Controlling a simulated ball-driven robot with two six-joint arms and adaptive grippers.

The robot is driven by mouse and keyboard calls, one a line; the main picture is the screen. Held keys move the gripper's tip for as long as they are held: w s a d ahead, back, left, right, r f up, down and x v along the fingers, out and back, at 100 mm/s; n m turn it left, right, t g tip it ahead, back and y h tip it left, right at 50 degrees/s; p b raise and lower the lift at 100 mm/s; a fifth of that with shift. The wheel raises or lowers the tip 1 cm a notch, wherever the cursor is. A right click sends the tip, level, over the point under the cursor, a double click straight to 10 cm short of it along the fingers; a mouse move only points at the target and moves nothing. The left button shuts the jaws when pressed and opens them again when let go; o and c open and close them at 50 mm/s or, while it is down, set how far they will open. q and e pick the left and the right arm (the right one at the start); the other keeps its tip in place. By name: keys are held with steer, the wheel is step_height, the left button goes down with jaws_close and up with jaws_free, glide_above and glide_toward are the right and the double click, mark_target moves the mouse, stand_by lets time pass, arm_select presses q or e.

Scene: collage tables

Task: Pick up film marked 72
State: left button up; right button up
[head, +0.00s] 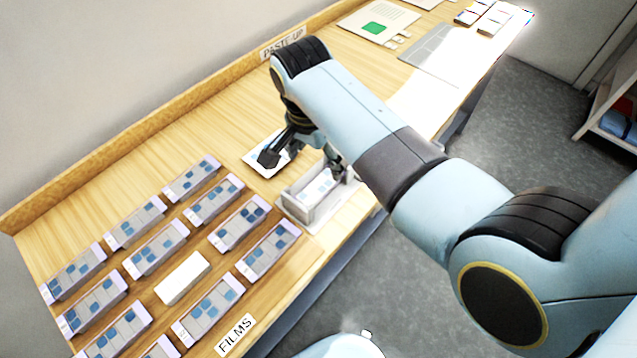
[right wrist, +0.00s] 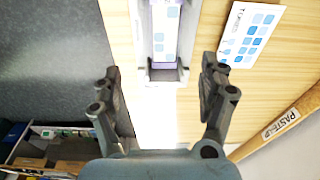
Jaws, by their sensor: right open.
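Several film blocks with blue squares and pale ends stand in rows on the wooden table, one of them (head: 260,250) near the front edge. Their numbers are too small to read, so I cannot tell which is marked 72. A grey open-ended holder (head: 300,213) stands right of the rows, with a film piece bearing blue squares (head: 318,188) in it. The holder (right wrist: 183,75) and this piece (right wrist: 165,35) also show in the right wrist view. My right gripper (head: 303,163) is open and empty at the holder, its fingers (right wrist: 163,78) apart on either side. My left gripper is out of view.
A printed card with blue squares (right wrist: 250,35) lies beside the holder. A plain white block (head: 183,278) sits among the films. A FILMS label (head: 235,335) is at the front, and a PASTE-UP label (head: 283,43) on the back ledge. A shelf (head: 610,125) stands far right.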

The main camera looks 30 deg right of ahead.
steer(key=b, duration=0.4)
glide_above(319, 186)
steer(key=a, duration=0.2)
steer(key=shift+m, duration=0.3)
steer(key=f, duration=0.5)
steer(key=shift+s+d+f, duration=0.2)
steer(key=shift+s+f, duration=0.2)
steer(key=f+b, duration=0.1)
steer(key=b, duration=0.1)
steer(key=d+f+b, duration=0.1)
steer(key=f+b, duration=0.3)
steer(key=shift+w+d+f+b, duration=0.1)
steer(key=shift+w+d+b, duration=0.05)
steer(key=shift+w+b, duration=0.2)
steer(key=c, duration=1.2)
steer(key=shift+o, duration=0.2)
